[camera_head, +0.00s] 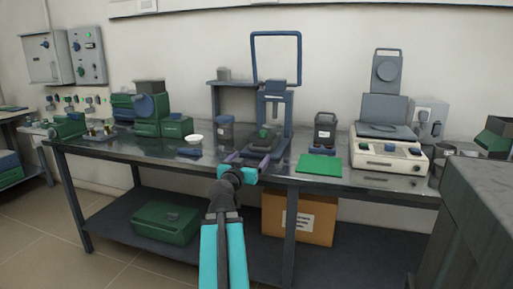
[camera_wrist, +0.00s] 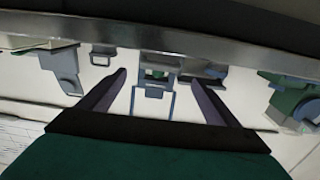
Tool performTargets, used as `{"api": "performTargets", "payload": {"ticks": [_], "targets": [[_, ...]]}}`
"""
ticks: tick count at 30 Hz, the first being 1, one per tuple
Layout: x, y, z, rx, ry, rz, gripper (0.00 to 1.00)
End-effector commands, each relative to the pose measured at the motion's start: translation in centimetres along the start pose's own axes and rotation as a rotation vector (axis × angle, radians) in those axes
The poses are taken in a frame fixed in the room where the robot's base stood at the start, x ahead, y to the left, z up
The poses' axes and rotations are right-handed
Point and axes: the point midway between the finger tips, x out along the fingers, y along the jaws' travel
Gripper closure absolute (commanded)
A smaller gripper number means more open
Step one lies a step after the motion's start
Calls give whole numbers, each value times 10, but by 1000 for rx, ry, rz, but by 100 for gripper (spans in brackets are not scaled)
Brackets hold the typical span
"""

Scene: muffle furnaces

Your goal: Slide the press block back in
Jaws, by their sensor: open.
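The blue press (camera_head: 274,100) stands upright on the bench, a little right of the picture's middle. A small dark green block (camera_head: 265,132) shows at its lower front; I cannot tell for sure that it is the press block, or how far out it sits. In the wrist view the press (camera_wrist: 153,92) appears upside down between my fingers, with a bit of green (camera_wrist: 155,73) on it. My gripper (camera_head: 249,161) is open and empty at the bench's front edge, in front of the press and apart from it. Its two fingers also show spread in the wrist view (camera_wrist: 160,76).
A white bowl (camera_head: 195,139) and a blue-grey container (camera_head: 226,131) are left. The metal bench edge (camera_wrist: 170,30) crosses the wrist view.

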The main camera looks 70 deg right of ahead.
Motion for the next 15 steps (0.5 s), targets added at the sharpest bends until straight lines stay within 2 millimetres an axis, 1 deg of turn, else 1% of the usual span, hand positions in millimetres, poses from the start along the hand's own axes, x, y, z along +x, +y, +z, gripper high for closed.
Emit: {"api": "performTargets", "payload": {"ticks": [1, 9, 15], "targets": [[1, 0, -2, -1, -2, -1, 16], [3, 0, -2, -2, -5, -6, 16], [27, -1, -1, -2, -4, -4, 16]]}}
